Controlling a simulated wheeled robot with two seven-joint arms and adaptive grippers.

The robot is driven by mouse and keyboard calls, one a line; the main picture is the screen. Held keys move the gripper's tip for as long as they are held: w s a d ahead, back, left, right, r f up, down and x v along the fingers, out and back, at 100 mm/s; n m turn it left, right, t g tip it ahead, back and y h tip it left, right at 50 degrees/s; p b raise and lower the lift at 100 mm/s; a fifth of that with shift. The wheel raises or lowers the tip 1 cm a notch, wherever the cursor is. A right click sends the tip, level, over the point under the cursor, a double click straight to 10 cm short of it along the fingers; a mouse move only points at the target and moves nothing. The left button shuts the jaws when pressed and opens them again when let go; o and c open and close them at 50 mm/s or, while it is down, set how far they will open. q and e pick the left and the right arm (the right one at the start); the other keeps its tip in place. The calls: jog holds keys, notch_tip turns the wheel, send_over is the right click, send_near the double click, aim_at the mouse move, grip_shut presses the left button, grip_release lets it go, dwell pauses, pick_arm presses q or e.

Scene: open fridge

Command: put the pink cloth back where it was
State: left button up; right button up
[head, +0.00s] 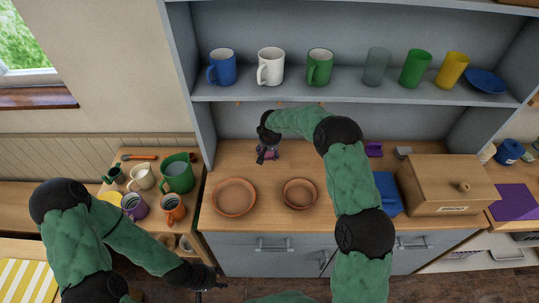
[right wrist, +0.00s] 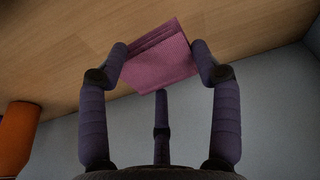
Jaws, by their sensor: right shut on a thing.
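The pink cloth (right wrist: 158,58) is a small folded square in the right wrist view, between the fingertips of my right gripper (right wrist: 160,65). My right gripper is shut on it, close to the wooden worktop (right wrist: 60,50). In the head view my right gripper (head: 267,150) is at the back of the worktop, below the mug shelf, and hides most of the cloth. I cannot tell whether the cloth touches the wood. My left gripper (head: 207,280) hangs low in front of the cabinet, away from the cloth; its finger opening is unclear.
Two brown dishes (head: 234,197) (head: 300,194) stand in front of my right gripper. A wooden box (head: 445,183), a blue item (head: 388,193) and a small purple item (head: 373,149) are to the right. Mugs and jugs (head: 177,177) crowd the left table. The shelf (head: 345,82) overhangs the back.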

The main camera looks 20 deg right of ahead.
aim_at(270, 154)
jog(key=shift+w+d+f, duration=0.3)
jog(key=shift+w+f, duration=0.25)
jog(key=shift+f, duration=0.25)
jog(key=x, duration=0.3)
jog(key=shift+s+b, duration=0.25)
jog(key=shift+b, duration=0.05)
jog(key=o, duration=1)
jog(key=shift+f+p, duration=0.15)
jog(key=shift+p, duration=0.15)
jog(key=shift+r, duration=0.4)
jog(key=v, duration=0.6)
jog(key=shift+s+d+r, duration=0.25)
jog(key=shift+d+r, duration=0.05)
jog(key=shift+d, duration=0.1)
